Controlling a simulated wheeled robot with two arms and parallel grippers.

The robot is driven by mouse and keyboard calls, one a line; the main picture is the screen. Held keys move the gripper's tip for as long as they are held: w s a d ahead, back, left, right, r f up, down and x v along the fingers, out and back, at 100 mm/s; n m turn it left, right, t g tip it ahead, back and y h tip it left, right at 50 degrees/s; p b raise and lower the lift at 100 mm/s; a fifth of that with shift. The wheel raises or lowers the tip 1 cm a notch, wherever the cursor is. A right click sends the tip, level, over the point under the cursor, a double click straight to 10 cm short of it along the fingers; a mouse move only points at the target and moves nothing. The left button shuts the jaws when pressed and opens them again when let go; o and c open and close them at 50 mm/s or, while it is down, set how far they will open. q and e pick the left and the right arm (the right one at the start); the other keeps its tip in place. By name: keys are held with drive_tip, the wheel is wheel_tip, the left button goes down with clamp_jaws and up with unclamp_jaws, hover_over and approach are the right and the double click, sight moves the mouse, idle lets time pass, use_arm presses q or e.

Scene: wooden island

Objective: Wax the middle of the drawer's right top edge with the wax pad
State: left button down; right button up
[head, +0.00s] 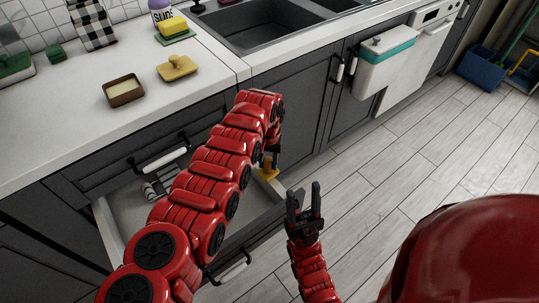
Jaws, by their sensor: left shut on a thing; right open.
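The open drawer (112,228) has pale walls and a dark front with a handle. My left arm crosses over it and hides much of its inside. My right gripper (304,196) is open and empty, pointing up, just right of the drawer's front right corner.
On the counter (60,130) are a brown tin with cream filling (123,91) and a yellow knobbed block (176,68). A dark-handled item (160,185) lies in the drawer. A white bin with a teal rim (386,65) hangs on the cabinet.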

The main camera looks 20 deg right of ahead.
use_arm(q)
drive_tip(key=shift+s+a+r+p, duration=0.2)
drive_tip(key=shift+a+p, duration=0.3)
drive_tip(key=shift+p, duration=0.95)
drive_tip(key=shift+s+a+r+p, duration=0.15)
drive_tip(key=shift+a+p, duration=0.3)
drive_tip(key=shift+p, duration=0.95)
drive_tip(key=shift+w+f+b, duration=0.1)
drive_tip(key=shift+f+b, duration=0.35)
drive_tip(key=shift+b, duration=0.15)
drive_tip(key=shift+w+a+f+b, duration=0.2)
drive_tip(key=shift+w+a+b, duration=0.3)
drive_tip(key=shift+b, duration=0.75)
drive_tip(key=shift+w+r+b, duration=0.1)
drive_tip(key=shift+w+b, duration=0.2)
drive_tip(key=shift+r, duration=0.2)
drive_tip(key=shift+d, duration=0.1)
